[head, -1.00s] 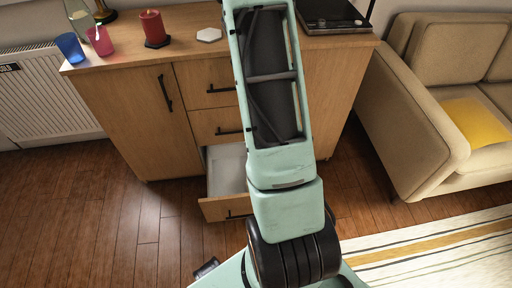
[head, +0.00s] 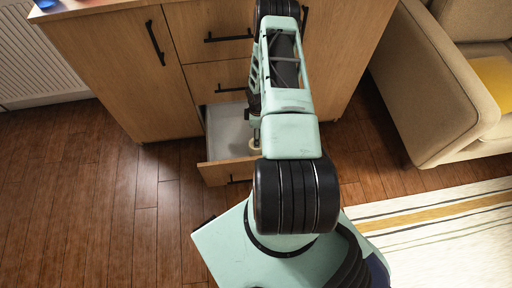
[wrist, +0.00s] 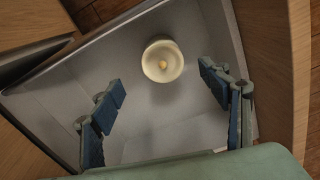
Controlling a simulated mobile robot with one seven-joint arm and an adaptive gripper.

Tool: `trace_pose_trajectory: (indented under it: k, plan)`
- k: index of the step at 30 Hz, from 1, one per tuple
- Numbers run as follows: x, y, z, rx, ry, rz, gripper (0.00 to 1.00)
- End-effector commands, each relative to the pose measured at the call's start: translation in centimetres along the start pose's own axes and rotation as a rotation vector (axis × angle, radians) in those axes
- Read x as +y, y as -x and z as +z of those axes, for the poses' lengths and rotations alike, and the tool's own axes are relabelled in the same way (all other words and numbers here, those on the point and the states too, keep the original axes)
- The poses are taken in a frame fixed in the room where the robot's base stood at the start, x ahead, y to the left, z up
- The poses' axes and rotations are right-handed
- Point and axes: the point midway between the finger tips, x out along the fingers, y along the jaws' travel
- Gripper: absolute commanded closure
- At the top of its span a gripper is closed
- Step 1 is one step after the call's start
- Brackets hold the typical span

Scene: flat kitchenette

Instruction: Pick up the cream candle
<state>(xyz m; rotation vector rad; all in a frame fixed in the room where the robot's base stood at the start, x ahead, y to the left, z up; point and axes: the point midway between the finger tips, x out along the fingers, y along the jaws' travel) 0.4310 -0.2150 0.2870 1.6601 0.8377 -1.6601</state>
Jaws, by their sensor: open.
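The cream candle (wrist: 163,61) is a short round pale piece with a small yellowish centre, resting on the floor of the open bottom drawer (wrist: 60,105) in the wrist view. My gripper (wrist: 162,85) is open, its two blue-padded fingers spread on either side below the candle in the picture, with nothing between them. The candle is ahead of the fingertips and apart from them. In the head view the open drawer (head: 226,132) shows below the cabinet, and my arm hides part of it.
The wooden cabinet (head: 110,70) stands above and around the drawer, with drawer walls close on both sides of my gripper. A beige sofa (head: 430,90) stands at right, and a striped rug (head: 430,235) lies in front of it. Wooden floor is clear at left.

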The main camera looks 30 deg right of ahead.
Motion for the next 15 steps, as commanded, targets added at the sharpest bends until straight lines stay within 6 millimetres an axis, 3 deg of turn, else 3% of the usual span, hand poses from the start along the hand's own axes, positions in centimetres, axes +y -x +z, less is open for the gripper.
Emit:
trace_pose_trajectory:
  k: [7, 15]
  plan:
    - [-0.2, -4.2, -0.1, 0.001, 0.000, -0.002, 0.30]
    - [-0.1, -5.9, -0.2, 0.000, 0.001, 0.000, 0.30]
